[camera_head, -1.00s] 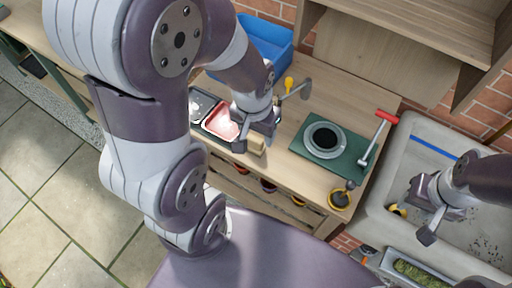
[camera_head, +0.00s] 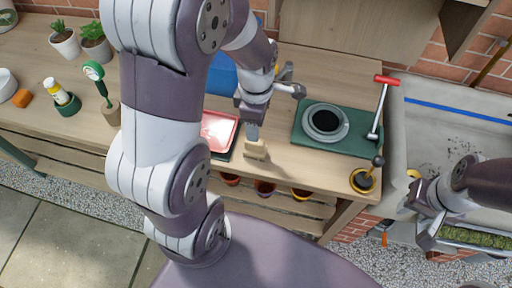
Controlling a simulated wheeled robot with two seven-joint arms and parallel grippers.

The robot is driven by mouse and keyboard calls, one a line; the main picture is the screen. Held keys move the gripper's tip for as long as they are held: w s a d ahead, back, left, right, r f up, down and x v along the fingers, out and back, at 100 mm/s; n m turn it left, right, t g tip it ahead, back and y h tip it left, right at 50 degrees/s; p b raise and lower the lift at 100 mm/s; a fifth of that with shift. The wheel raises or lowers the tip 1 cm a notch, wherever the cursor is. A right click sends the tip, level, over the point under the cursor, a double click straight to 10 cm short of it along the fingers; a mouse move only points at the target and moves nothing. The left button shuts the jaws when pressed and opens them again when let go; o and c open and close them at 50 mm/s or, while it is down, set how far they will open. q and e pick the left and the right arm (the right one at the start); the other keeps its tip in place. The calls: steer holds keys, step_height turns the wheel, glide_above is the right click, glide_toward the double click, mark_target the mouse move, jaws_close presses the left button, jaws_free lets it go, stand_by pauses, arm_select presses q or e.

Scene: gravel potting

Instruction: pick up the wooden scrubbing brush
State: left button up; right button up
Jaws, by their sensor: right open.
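A small pale wooden block (camera_head: 256,151), which looks like the wooden scrubbing brush, shows at the front edge of the workbench, right of the red tray. Its bristles cannot be made out. My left gripper (camera_head: 253,133) points down right above it, and its fingers overlap the block's top in the head view. I cannot tell whether they are closed on it. My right gripper (camera_head: 416,226) is open and empty over the front left part of the sink, well away from the block.
A red tray (camera_head: 218,131) lies left of the block. A yellow-rimmed cup (camera_head: 362,180) stands at the right front corner. Potted plants (camera_head: 93,43) stand far left.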

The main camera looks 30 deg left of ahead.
mark_target(255, 148)
arm_select(q)
step_height(255, 148, down, 8)
steer(key=shift+s+a+f+b, duration=0.1)
steer(key=shift+b, duration=0.25)
jaws_close()
